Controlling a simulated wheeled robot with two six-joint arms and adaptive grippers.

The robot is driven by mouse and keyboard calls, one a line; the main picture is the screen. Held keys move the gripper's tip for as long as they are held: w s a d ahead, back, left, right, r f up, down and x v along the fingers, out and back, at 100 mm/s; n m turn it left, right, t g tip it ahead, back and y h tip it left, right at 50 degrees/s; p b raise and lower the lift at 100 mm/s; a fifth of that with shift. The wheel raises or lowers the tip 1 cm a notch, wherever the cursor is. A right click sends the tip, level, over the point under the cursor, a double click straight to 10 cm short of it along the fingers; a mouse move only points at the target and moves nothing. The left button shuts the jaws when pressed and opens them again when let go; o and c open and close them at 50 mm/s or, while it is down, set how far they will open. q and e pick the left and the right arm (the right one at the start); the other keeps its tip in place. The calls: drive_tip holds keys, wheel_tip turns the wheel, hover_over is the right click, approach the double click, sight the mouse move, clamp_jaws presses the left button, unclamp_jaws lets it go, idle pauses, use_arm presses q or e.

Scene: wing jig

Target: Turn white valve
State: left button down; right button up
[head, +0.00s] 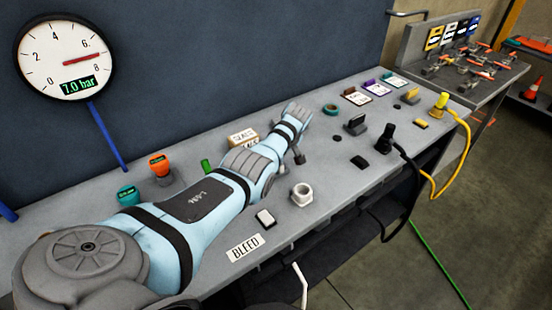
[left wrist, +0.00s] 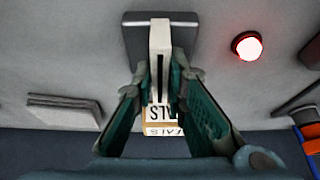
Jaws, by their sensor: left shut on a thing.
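In the left wrist view a white valve handle (left wrist: 160,42) with a dark slot stands on a dark square plate (left wrist: 132,38). My left gripper (left wrist: 158,85) has its teal fingers on either side of the handle and is shut on it. In the head view my left arm reaches across the bench. I cannot clearly make out its fingers there, and I cannot pick out the white handle. A round gauge (head: 65,52) on the wall reads 7.0 bar. My right gripper is in neither view.
A box marked SEALS (head: 242,137) stands behind my arm and shows between the fingers (left wrist: 163,120). A red lamp (left wrist: 247,46) is lit near the handle. A white hex nut (head: 302,195) and a BLEED label (head: 245,248) are near the front edge. Cables hang at right.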

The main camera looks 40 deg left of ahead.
use_arm(q)
drive_tip(key=c, duration=1.6)
unclamp_jaws()
drive_tip(key=v, duration=1.2)
